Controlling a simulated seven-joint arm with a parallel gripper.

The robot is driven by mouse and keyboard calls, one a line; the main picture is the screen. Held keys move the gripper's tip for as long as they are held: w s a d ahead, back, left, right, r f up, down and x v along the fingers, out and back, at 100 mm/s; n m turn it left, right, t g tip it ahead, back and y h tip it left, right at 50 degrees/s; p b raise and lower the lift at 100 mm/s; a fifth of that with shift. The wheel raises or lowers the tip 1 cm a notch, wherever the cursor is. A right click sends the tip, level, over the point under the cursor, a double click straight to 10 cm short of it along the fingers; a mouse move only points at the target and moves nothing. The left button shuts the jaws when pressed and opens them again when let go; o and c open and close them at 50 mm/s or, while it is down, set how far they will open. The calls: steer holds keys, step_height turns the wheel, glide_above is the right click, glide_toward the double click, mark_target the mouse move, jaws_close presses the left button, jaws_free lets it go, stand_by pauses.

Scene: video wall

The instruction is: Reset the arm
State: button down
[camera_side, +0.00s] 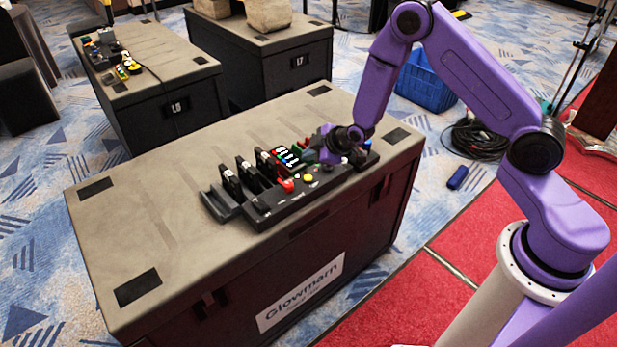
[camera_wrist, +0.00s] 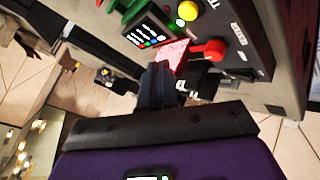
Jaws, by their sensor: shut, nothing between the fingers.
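My purple arm reaches over a black control panel (camera_side: 265,212) on the grey case top. My gripper (camera_side: 322,150) is low over the right part of the panel, close to its parts; its fingertips are hard to make out there. In the wrist view my dark gripper (camera_wrist: 163,75) has its fingers together, pointing at the panel. A pinkish-red patch (camera_wrist: 176,54) shows just beyond the tips. A red handle (camera_wrist: 210,50) is to their right. A yellow knob (camera_wrist: 188,10) and a small screen with lit buttons (camera_wrist: 148,28) are farther up. I cannot tell whether the fingers touch anything.
The grey case top (camera_side: 150,225) has bare room left of the panel. Other cases stand behind, one with small devices (camera_side: 115,60) on it. A blue crate (camera_side: 425,85), coiled black cable (camera_side: 478,138) and a small blue object (camera_side: 457,178) are on the floor.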

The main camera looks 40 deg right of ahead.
steer(key=s+a+r+g+y, duration=0.1)
steer(key=s+a+r+g, duration=0.2)
steer(key=s+a+r, duration=0.4)
steer(key=s+a+r+g, duration=0.2)
steer(key=s+r, duration=0.3)
steer(key=s, duration=0.5)
steer(key=s+d+r+g+h, duration=0.1)
steer(key=s+d+r, duration=0.3)
steer(key=s, duration=0.7)
steer(key=s+d+r+n+g+h, duration=0.1)
steer(key=s+d+r, duration=0.3)
steer(key=s, duration=0.8)
steer(key=shift+s+d+g+h, duration=0.15)
steer(key=shift+d+g+h, duration=0.2)
steer(key=shift+g, duration=0.55)
